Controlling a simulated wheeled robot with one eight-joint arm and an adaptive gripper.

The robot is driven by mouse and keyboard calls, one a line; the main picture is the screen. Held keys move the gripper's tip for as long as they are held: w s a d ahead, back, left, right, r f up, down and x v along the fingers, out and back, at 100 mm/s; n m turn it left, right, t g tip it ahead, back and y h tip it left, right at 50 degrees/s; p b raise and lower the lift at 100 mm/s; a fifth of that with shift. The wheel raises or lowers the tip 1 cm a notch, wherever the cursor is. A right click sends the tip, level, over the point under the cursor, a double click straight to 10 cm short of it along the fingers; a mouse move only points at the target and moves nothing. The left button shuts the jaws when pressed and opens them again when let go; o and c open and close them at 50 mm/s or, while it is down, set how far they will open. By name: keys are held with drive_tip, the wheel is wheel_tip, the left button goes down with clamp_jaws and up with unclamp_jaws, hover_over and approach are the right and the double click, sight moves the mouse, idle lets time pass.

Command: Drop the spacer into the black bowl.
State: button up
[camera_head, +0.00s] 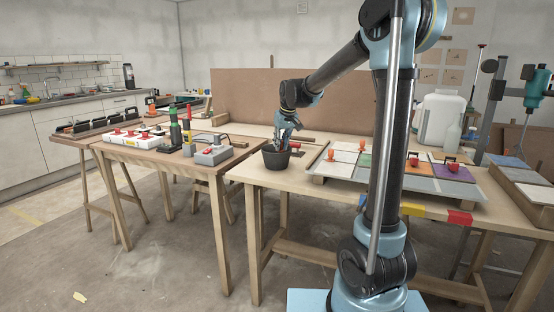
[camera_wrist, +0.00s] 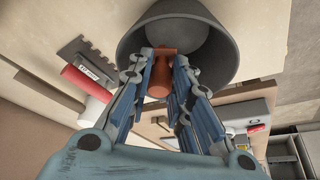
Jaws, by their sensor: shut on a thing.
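The black bowl (camera_head: 275,163) stands at the left end of the wooden workbench; its mouth fills the top of the wrist view (camera_wrist: 205,72). My gripper (camera_head: 284,143) points down at the bowl in the head view. In the wrist view my gripper (camera_wrist: 163,62) is shut on the orange-red spacer (camera_wrist: 160,82), which sits between the two blue fingers. The spacer overlaps the bowl's mouth in that view; its exact height over the rim is hard to tell. In the head view the spacer is hidden by the fingers and the bowl.
A notched trowel with a red handle (camera_wrist: 87,82) lies close beside the bowl. A grey tray (camera_head: 400,192) with tile stacks and orange knobs covers the bench to the right. A second table (camera_head: 160,160) with tools stands to the left, across a narrow gap.

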drive_tip(key=o, duration=0.8)
drive_tip(key=v, duration=1.2)
drive_tip(key=shift+f, duration=0.1)
drive_tip(key=shift+s+d, duration=0.1)
